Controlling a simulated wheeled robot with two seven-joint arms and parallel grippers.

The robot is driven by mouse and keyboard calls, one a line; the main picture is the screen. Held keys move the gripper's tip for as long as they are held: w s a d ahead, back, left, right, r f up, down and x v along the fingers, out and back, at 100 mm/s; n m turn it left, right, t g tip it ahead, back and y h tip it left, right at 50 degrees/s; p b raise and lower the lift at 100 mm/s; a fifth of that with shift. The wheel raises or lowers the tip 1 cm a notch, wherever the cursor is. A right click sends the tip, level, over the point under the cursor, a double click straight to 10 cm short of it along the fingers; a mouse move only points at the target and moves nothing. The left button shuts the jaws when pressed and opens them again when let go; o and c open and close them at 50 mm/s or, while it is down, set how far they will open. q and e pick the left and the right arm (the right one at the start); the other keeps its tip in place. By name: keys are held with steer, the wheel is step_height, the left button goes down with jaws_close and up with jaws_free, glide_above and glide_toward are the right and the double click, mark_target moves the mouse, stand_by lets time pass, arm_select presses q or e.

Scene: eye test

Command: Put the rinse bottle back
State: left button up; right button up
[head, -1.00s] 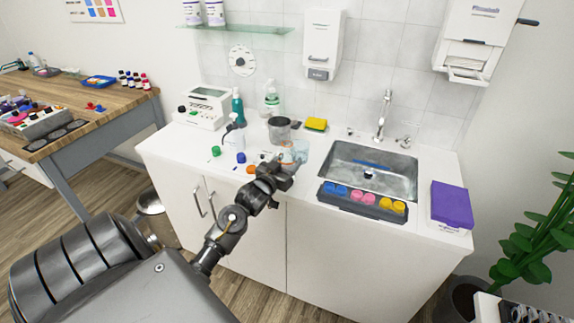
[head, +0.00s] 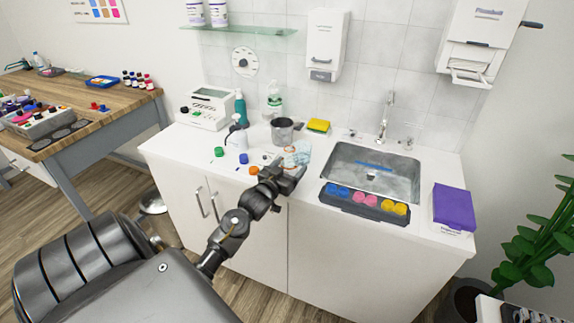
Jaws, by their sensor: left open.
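My left gripper (head: 292,168) is open over the front of the white counter, left of the sink. A small pale, bluish clear object (head: 301,150) shows just beyond its fingers; the gripper partly hides it, and I cannot tell whether they touch. Which item is the rinse bottle is unclear. A white bottle with a dark spout (head: 236,138) stands upright left of the gripper. Behind it are a teal bottle (head: 241,112) and a clear pump bottle (head: 274,101). My right gripper is not in view.
A grey metal cup (head: 282,133) and a yellow sponge (head: 318,126) stand behind the gripper. Green, blue and orange caps lie left of it. The sink (head: 345,158), a tray of coloured pots (head: 338,203) and a purple box (head: 454,206) are right.

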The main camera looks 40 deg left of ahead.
arm_select(q)
steer(key=b+v, duration=0.1)
steer(key=v, duration=1.1)
steer(key=shift+r+b, duration=0.15)
steer(key=shift+b, duration=0.2)
